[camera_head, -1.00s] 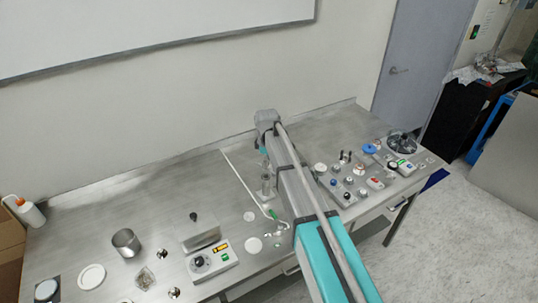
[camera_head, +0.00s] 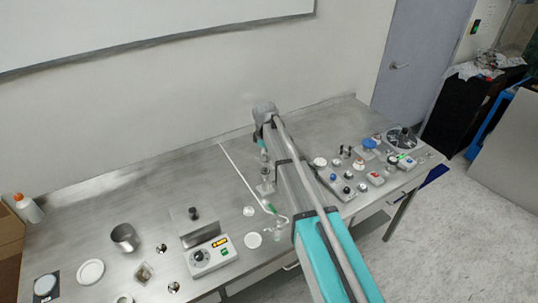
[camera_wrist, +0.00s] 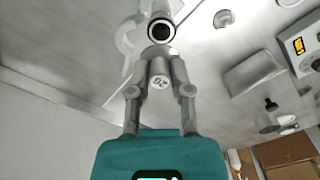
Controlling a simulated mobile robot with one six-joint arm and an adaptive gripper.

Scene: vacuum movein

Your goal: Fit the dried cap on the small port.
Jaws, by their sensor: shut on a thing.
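In the wrist view, my gripper (camera_wrist: 159,56) is shut on a small grey cap (camera_wrist: 160,75) with a pale, numbered face. A round port (camera_wrist: 161,31) with a dark opening and light rim lies just beyond the fingertips. I cannot tell whether the cap touches it. In the head view, my gripper (camera_head: 264,157) hangs down above a small upright glass-like fitting (camera_head: 266,184) on the bench. The cap is too small to make out there.
A control box (camera_head: 212,256) and metal cup (camera_head: 124,238) stand left. Several knobbed modules (camera_head: 348,180) and a round dark device (camera_head: 403,139) stand right. The back left bench is mostly clear.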

